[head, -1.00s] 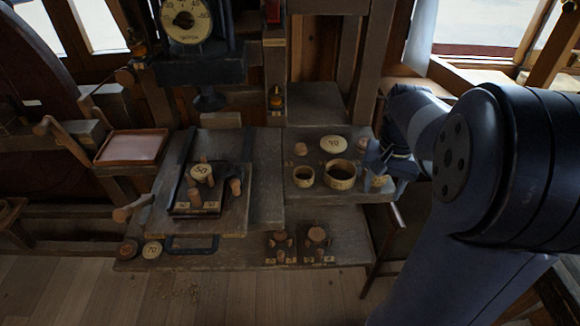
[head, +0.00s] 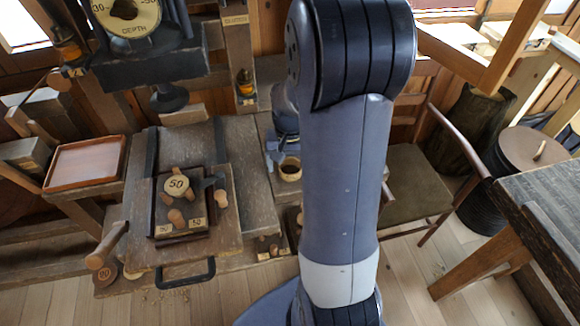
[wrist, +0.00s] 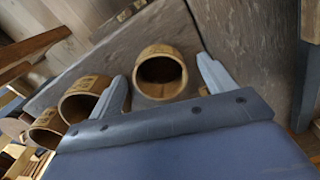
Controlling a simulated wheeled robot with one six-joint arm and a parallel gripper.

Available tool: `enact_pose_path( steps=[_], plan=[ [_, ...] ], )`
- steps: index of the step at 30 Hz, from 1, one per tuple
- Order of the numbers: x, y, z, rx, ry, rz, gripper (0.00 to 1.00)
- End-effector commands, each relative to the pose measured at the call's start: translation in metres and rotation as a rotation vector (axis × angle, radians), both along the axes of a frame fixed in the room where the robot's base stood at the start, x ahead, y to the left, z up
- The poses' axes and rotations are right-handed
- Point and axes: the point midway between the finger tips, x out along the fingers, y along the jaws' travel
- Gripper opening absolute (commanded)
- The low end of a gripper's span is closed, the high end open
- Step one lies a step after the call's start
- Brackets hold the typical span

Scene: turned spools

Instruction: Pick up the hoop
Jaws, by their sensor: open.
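Three open wooden hoops show in the wrist view: one (wrist: 160,52) in line with the gap between my fingers, a second (wrist: 72,107) left of the left finger, and a third (wrist: 40,138) farther left. The task does not tell which is meant. The second and third bear dark markings. My gripper (wrist: 162,69) is open, with nothing held. Whether its fingertips are level with or above the nearest hoop, I cannot tell. In the head view one hoop (head: 290,170) shows just below my gripper (head: 275,160); my arm hides the shelf to its right.
A shallow tray (head: 85,163), a depth gauge (head: 125,15) and a metal handle (head: 185,274) are farther left. A chair (head: 415,180) and table (head: 565,190) stand right.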

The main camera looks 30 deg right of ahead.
Motion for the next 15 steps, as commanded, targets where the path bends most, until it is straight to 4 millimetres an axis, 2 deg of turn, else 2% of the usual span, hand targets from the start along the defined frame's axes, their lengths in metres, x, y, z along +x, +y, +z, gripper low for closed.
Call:
enact_pose_path(
  steps=[9, 15],
  plan=[
    [-0.0001, -0.0001, -0.0051, -0.001, -0.001, 0.000, 0.78],
    [-0.0001, -0.0001, -0.0050, -0.001, -0.001, 0.000, 0.62]
  ],
)
